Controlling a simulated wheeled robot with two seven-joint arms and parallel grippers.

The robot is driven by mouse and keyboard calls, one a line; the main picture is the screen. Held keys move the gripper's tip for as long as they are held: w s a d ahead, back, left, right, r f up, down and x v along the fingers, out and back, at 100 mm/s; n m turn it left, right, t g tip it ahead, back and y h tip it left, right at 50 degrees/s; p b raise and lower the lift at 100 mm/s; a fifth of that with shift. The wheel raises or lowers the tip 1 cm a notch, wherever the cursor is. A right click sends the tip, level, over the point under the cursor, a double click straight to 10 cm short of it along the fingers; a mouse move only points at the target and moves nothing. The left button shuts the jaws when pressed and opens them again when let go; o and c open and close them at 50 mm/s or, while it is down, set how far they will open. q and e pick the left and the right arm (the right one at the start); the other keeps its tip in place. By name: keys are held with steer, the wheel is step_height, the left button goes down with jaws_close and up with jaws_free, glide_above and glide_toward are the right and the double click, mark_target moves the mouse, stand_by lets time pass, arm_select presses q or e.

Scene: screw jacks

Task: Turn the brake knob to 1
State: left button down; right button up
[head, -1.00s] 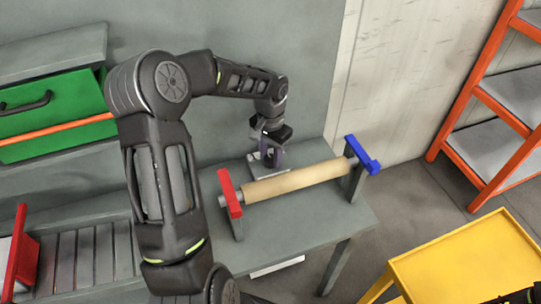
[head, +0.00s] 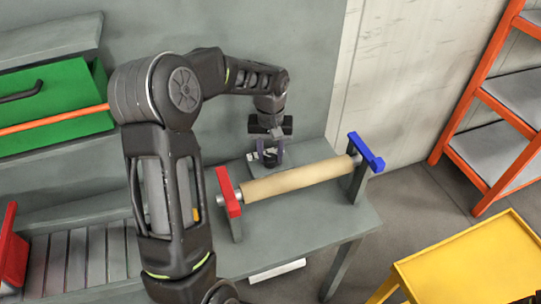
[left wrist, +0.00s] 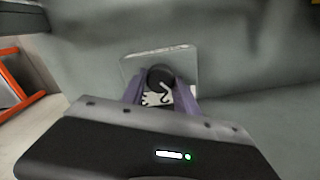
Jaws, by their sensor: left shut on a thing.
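The brake knob (left wrist: 160,78) is a dark round knob on a light plate (left wrist: 180,52) with white markings, seen in the left wrist view. My left gripper (head: 269,158) reaches down behind the roller in the head view. Its purple fingers are closed on the knob from both sides, and they also show in the left wrist view (left wrist: 161,92). The gripper hides most of the knob in the head view, and I cannot read which number it points to. My right gripper is not in view.
A tan roller (head: 296,180) lies between a red bracket (head: 229,192) and a blue bracket (head: 366,152) on the grey table (head: 300,225), just in front of the gripper. A yellow cart (head: 470,260) and orange shelves (head: 495,125) stand at the right. A green drawer (head: 50,95) is at the left.

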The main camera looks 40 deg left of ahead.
mark_target(270, 156)
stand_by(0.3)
arm_select(q)
steer(key=c, duration=0.9)
jaws_free()
steer(key=shift+r, duration=0.1)
steer(key=shift+r, duration=3.8)
